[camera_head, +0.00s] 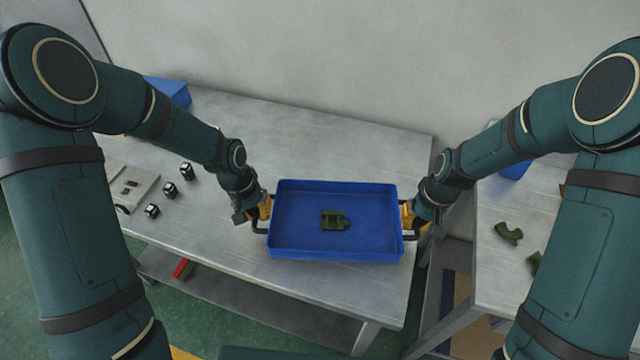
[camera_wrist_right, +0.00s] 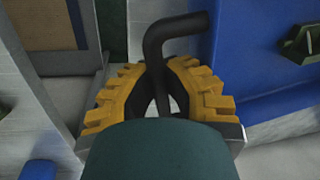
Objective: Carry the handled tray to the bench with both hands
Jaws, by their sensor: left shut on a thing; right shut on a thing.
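The blue handled tray (camera_head: 300,243) is over the right part of the metal bench (camera_head: 225,240) in the head view, with a dark green part (camera_head: 335,220) lying in it. My left gripper (camera_head: 264,208) is shut on the tray's left black handle. My right gripper (camera_head: 409,214) is shut on its right black handle. In the right wrist view, the yellow-padded fingers of my right gripper (camera_wrist_right: 158,95) close around the black handle (camera_wrist_right: 168,50), beside the blue tray wall (camera_wrist_right: 245,60). I cannot tell whether the tray touches the bench top.
Several small black-and-white items (camera_head: 171,189) and a pale plate (camera_head: 132,188) lie on the bench's left. A blue bin (camera_head: 170,91) stands at the back left. A second table (camera_head: 500,270) at the right holds green parts (camera_head: 508,233), with a gap between the tables.

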